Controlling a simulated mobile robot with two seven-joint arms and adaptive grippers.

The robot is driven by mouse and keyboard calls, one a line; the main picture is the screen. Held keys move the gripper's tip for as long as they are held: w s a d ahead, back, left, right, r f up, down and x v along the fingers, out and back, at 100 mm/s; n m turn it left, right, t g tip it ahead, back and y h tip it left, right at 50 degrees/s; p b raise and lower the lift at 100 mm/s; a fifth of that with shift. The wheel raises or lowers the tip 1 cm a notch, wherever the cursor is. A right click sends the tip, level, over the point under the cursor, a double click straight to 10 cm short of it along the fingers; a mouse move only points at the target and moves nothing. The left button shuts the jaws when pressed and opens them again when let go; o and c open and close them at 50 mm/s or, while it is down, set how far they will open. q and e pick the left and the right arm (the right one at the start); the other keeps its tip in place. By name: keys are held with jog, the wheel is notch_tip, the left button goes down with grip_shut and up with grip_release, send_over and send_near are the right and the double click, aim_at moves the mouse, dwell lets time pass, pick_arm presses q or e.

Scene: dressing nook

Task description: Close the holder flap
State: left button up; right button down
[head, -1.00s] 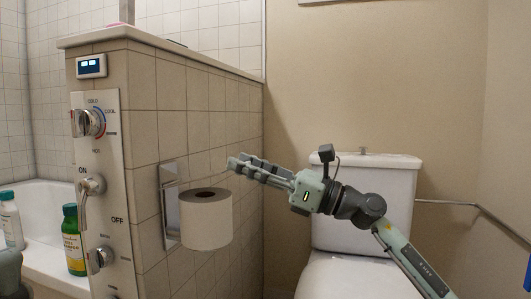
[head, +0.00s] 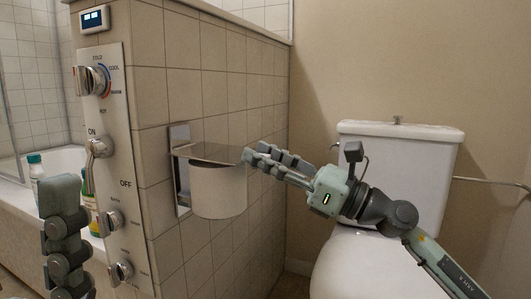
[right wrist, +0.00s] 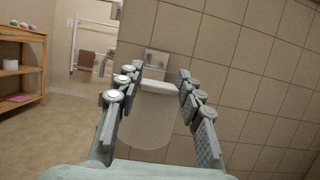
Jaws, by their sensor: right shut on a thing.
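The holder flap (head: 208,152) is a flat metal plate reaching out roughly level from the holder's wall plate (head: 181,136) on the tiled half wall. It covers the top of the white paper roll (head: 218,190). My right gripper (head: 250,158) is at the flap's outer right edge. In the right wrist view the right gripper (right wrist: 157,73) has its spread fingertips on either side of the pale flap (right wrist: 158,87), shut on it, with the roll (right wrist: 150,120) below. My left gripper (head: 62,195) stands upright at the left; only part shows, so its opening is unclear.
A control panel with knobs and levers (head: 105,165) sits on the half wall's end, near my left gripper. The toilet (head: 395,170) stands behind my right arm. Bottles (head: 36,166) stand on the tub edge at left. A wooden shelf (right wrist: 22,65) shows in the wrist view.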

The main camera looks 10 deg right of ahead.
jog(key=shift+w+a+f, duration=0.1)
jog(key=shift+a+f, duration=0.1)
jog(key=shift+f, duration=1.1)
jog(key=c, duration=1.4)
grip_release()
jog(key=o, duration=0.4)
jog(key=shift+d, duration=0.15)
jog(key=shift+o, duration=0.2)
jog(key=v, duration=1.2)
jog(key=shift+r, duration=0.35)
